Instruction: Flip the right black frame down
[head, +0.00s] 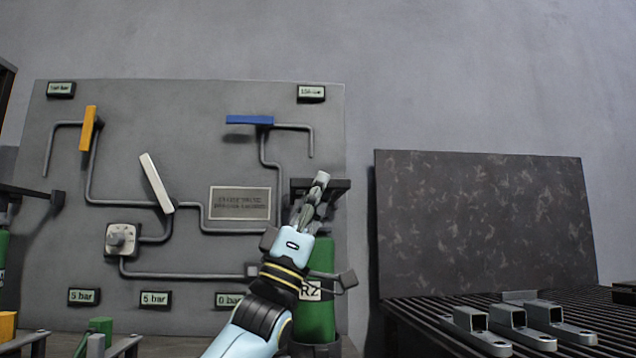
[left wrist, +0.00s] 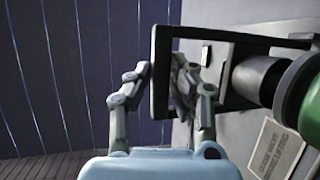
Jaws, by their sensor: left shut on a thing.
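The right black frame (head: 338,185) sticks out at the top of the green cylinder (head: 322,260) labelled RZ, at the right end of the grey panel. It appears roughly level. My left gripper (head: 317,187) reaches up in front of it and hides part of it. In the left wrist view my left gripper (left wrist: 160,78) has one finger on each side of the outer bar of the black frame (left wrist: 163,48) and is shut on it. The green cylinder (left wrist: 303,90) with its dark neck lies beyond the frame. My right gripper is not in view.
The grey panel (head: 180,235) carries pipes, an orange lever (head: 88,128), a white lever (head: 157,183) and a blue lever (head: 250,120). Another black frame (head: 35,191) is at the far left. A ribbed table (head: 420,325) with galvanized brackets (head: 505,322) stands at the right.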

